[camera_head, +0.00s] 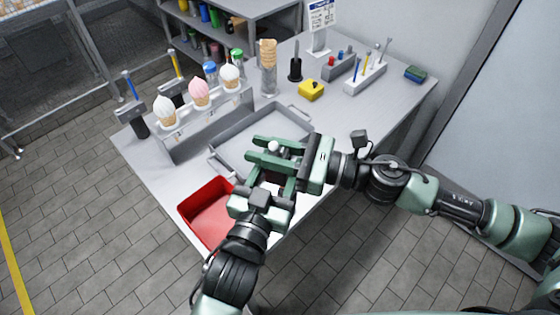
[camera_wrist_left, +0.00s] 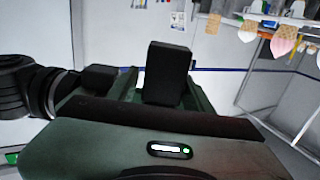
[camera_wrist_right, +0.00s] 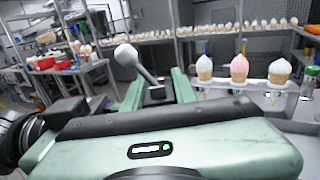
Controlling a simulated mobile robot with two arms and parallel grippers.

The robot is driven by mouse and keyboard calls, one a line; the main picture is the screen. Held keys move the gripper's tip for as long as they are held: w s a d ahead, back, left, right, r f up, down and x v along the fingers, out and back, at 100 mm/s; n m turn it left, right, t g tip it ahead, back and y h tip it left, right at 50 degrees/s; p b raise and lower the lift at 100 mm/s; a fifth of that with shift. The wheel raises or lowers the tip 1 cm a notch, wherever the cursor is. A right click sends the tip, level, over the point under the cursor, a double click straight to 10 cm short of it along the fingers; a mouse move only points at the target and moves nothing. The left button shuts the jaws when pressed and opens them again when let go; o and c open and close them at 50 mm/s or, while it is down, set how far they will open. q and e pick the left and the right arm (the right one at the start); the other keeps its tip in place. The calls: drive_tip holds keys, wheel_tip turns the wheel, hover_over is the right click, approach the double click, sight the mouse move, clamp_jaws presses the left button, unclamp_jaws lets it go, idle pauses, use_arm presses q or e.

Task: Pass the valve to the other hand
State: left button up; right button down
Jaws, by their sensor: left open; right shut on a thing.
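The valve shows in the head view as a pale round knob (camera_head: 273,147) between the fingers of my right gripper (camera_head: 256,151). In the right wrist view its grey lever with the rounded tip (camera_wrist_right: 138,65) tilts up to the left between the fingers; its lower part is mostly hidden. My right gripper is shut on the valve. My left gripper (camera_head: 272,172) is open, close against the right gripper's near side, and its fingers partly overlap the right one's. In the left wrist view a dark block (camera_wrist_left: 167,72) stands between its fingers; I cannot tell whether it belongs to the valve.
Under the grippers lie a grey tray (camera_head: 226,163) and a red bin (camera_head: 203,212). A rack (camera_head: 200,132) with ice cream cones stands behind left. A yellow block (camera_head: 311,90), a tool holder (camera_head: 366,78) and a sponge (camera_head: 415,74) lie at the back right.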

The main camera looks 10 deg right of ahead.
use_arm(q)
drive_tip(key=shift+w+d, duration=0.15)
drive_tip(key=shift+w, duration=0.15)
clamp_jaws()
use_arm(e)
drive_tip(key=c, duration=1.1)
unclamp_jaws()
drive_tip(key=shift+o, duration=0.2)
drive_tip(key=shift+d, duration=0.1)
